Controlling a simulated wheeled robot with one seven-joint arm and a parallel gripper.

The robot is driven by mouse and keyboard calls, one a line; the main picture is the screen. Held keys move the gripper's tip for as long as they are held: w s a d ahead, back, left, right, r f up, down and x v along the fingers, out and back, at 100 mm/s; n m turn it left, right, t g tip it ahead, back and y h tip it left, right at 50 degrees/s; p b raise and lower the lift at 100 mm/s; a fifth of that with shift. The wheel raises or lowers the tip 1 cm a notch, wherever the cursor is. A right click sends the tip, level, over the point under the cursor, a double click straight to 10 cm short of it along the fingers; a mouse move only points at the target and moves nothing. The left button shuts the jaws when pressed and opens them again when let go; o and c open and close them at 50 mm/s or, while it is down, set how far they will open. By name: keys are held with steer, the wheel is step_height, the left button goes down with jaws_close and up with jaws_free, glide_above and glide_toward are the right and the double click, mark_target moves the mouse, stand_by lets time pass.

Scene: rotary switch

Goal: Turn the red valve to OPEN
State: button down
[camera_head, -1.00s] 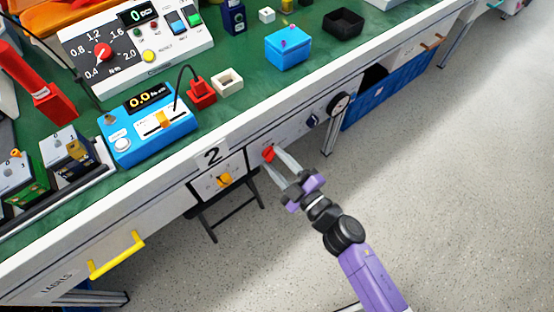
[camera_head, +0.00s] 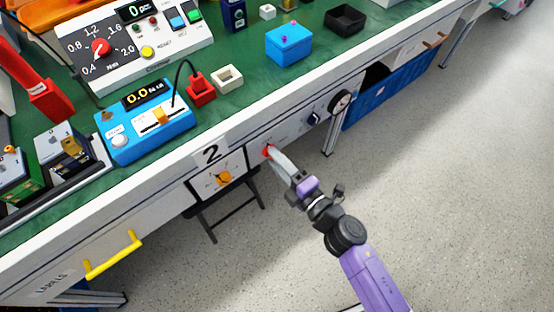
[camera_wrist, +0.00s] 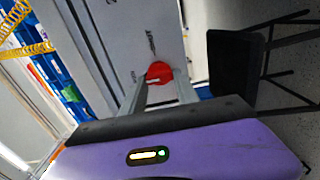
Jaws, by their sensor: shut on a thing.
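The red valve (camera_head: 267,151) is a small red knob on the grey-white front panel below the workbench top. It also shows in the wrist view (camera_wrist: 158,72), between the ends of my fingers. My gripper (camera_head: 270,154) reaches it from the front and is shut on the valve. In the wrist view my gripper (camera_wrist: 159,84) has one finger on each side of the knob. The panel lettering near the valve is too small to read, so its setting cannot be told. In the head view my fingers hide part of the knob.
A yellow-orange rotary switch (camera_head: 224,178) sits on the panel to the left, under a "2" label. A dark knob (camera_head: 314,119) and a round gauge (camera_head: 340,102) are to the right. A dark folding stool (camera_head: 230,207) stands below. The floor at right is clear.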

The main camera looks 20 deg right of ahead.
stand_by(0.6)
steer(key=c, duration=0.9)
jaws_free()
steer(key=v, duration=0.7)
steer(key=shift+s+d, duration=0.1)
steer(key=shift+s, duration=0.3)
